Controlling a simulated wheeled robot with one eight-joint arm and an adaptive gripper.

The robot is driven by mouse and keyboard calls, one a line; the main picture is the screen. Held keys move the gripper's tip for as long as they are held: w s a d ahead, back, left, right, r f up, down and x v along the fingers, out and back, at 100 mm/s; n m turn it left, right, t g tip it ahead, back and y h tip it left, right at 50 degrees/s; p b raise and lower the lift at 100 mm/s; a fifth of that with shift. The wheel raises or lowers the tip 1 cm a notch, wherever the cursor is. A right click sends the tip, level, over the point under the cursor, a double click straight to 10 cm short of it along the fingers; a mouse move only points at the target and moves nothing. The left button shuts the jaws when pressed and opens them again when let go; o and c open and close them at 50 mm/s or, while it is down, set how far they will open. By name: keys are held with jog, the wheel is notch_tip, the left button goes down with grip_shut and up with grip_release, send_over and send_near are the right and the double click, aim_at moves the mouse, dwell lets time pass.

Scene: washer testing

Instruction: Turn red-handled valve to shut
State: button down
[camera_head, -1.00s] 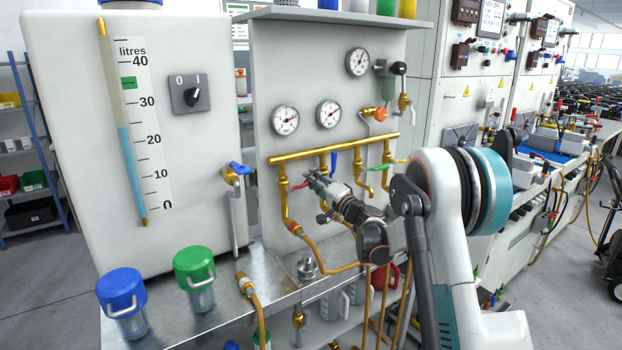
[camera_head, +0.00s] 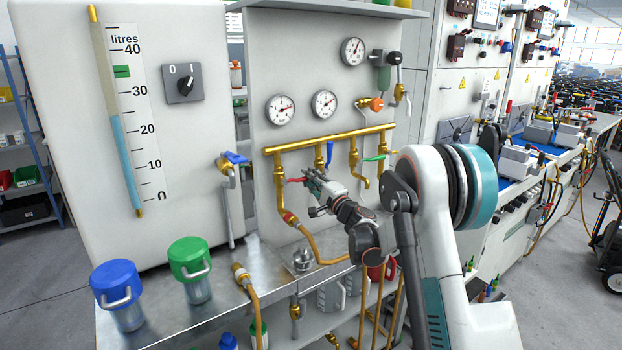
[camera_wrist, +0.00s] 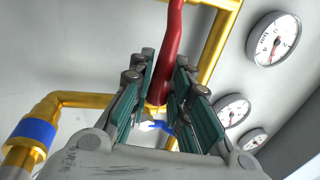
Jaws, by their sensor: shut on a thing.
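The red valve handle (camera_head: 295,180) sits on the leftmost drop of the brass manifold (camera_head: 330,142). It points right and roughly level in the head view, toward my gripper (camera_head: 311,181). My gripper is shut on the red handle, with its fingers reaching from the right. In the wrist view the red handle (camera_wrist: 170,50) runs between the teal finger pads of my gripper (camera_wrist: 163,82). The fingers partly hide the handle's lower end there.
A blue handle (camera_head: 329,153) and a green handle (camera_head: 375,158) are on neighbouring drops to the right. Pressure gauges (camera_head: 281,109) sit above. A hose (camera_head: 320,257) runs below my gripper. Blue-lidded (camera_head: 115,277) and green-lidded (camera_head: 189,252) jars stand on the bench at left.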

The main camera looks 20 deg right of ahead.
jog(key=shift+f, duration=0.1)
jog(key=c, duration=1.5)
grip_release()
jog(key=shift+o, duration=0.2)
jog(key=v, duration=1.2)
